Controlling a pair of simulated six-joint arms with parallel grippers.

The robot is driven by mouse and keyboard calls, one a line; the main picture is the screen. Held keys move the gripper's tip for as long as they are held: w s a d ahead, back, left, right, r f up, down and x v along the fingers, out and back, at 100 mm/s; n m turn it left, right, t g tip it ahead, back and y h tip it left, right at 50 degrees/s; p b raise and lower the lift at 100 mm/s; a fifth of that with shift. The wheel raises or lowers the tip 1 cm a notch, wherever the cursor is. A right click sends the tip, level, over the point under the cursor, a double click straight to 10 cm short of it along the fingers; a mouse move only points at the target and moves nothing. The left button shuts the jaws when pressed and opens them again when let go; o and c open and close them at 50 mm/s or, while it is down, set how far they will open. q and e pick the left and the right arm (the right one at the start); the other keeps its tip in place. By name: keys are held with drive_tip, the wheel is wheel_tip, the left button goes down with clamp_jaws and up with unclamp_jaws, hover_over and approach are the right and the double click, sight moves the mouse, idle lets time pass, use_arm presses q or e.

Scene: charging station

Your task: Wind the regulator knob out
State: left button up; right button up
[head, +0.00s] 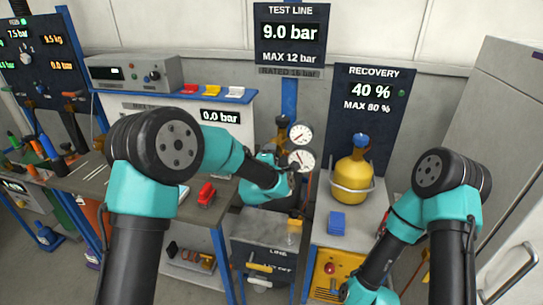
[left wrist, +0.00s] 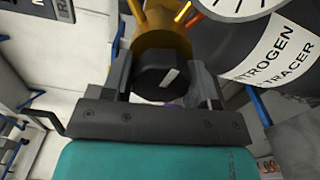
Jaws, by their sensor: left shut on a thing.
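The regulator knob (left wrist: 158,76) is black with a white mark, on the brass regulator body (left wrist: 165,35) in the left wrist view. My left gripper (left wrist: 163,86) has one finger on each side of the knob and is shut on it. In the head view my left gripper (head: 288,188) is at the regulator, below two round gauges (head: 301,160), and the knob is hidden behind my arm. The test line display (head: 290,32) reads 9.0 bar, MAX 12 bar. My right arm is at the lower right; its gripper is out of view.
A dark cylinder labelled nitrogen tracer (left wrist: 270,60) is beside the regulator. A yellow recovery cylinder (head: 352,180) stands on the right-hand bench with a blue block (head: 337,222) in front. A red object (head: 206,194) lies on the left bench. Another display (head: 220,117) reads 0.0 bar.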

use_arm(q)
drive_tip(key=n, duration=0.5)
drive_tip(key=shift+f+n, duration=0.1)
drive_tip(key=shift+n, duration=0.2)
drive_tip(key=n, duration=0.4)
drive_tip(key=shift+n, duration=0.3)
drive_tip(key=n, duration=0.4)
drive_tip(key=shift+d, duration=0.1)
drive_tip(key=n, duration=0.5)
drive_tip(key=shift+n, duration=0.3)
drive_tip(key=o, duration=0.9)
drive_tip(key=shift+s, duration=0.1)
